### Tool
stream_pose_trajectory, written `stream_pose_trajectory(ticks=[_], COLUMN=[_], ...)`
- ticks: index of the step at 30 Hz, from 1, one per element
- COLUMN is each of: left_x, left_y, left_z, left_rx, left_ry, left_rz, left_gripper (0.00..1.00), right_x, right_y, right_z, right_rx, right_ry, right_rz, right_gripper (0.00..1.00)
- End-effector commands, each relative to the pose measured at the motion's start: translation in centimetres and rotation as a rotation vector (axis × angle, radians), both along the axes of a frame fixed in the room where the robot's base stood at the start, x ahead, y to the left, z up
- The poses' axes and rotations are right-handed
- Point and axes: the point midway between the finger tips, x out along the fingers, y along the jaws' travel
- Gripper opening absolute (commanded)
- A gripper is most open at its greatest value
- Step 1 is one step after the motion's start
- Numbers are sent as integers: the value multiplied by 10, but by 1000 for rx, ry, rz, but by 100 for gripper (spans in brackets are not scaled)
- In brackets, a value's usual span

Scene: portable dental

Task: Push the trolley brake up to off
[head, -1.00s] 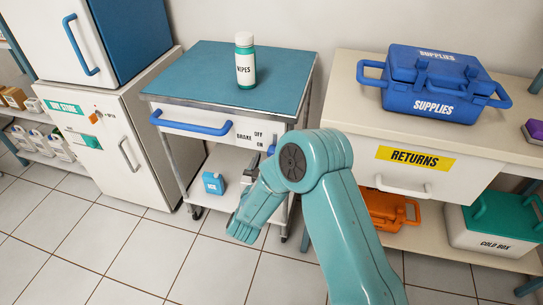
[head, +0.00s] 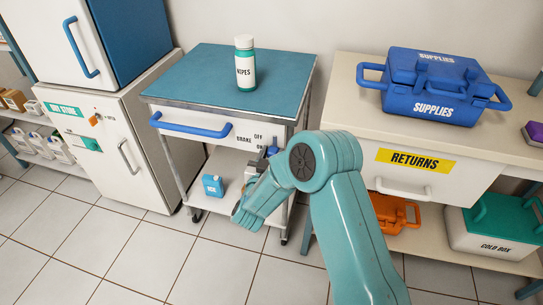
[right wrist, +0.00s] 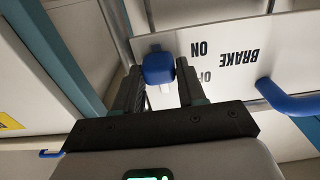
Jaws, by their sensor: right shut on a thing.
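The trolley (head: 205,85) has a teal top and a white front panel printed BRAKE, OFF and ON. The brake's blue knob (head: 272,151) is at the panel's right end, partly behind my right arm. In the right wrist view the knob (right wrist: 158,68) sits between the fingers of my right gripper (right wrist: 158,80), which is shut on it. The lettering is upside down there, and the knob is beside ON and OFF; I cannot tell its exact setting. In the head view my forearm mostly hides the right gripper (head: 258,166). My left gripper is not in view.
A blue handle (head: 190,127) runs along the panel's left part. A wipes bottle (head: 245,66) stands on the trolley, and a small blue box (head: 212,186) is on its lower shelf. A counter with a RETURNS drawer (head: 420,175) is at right, a white cabinet (head: 110,150) at left.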

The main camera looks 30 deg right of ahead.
Motion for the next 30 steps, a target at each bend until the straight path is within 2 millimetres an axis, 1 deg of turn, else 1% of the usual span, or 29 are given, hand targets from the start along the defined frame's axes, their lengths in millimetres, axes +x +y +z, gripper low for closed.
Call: stream_pose_trajectory(ticks=[1, 3, 6, 14, 15, 17, 26, 29, 30], left_x=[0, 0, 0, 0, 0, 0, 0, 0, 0], left_y=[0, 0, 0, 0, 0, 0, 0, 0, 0], left_z=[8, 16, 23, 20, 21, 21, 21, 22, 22], left_rx=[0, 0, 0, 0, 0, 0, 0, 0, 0], left_ry=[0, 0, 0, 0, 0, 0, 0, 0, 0], left_rz=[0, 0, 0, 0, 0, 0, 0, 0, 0], left_gripper=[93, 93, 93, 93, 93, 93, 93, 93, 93], right_x=[0, 0, 0, 0, 0, 0, 0, -4, -8], right_y=[0, 0, 0, 0, 0, 0, 1, 7, 12], right_z=[12, 26, 39, 40, 40, 41, 39, 39, 39], right_rx=[0, 0, 0, -2, -3, -3, -1, 1, 1], right_ry=[-1, -3, 0, -3, -5, -5, -1, -1, 1], right_rz=[0, 0, 0, -1, -1, -1, 0, 2, 4], right_gripper=[0, 0, 0, 0, 43, 62, 62, 62, 62])
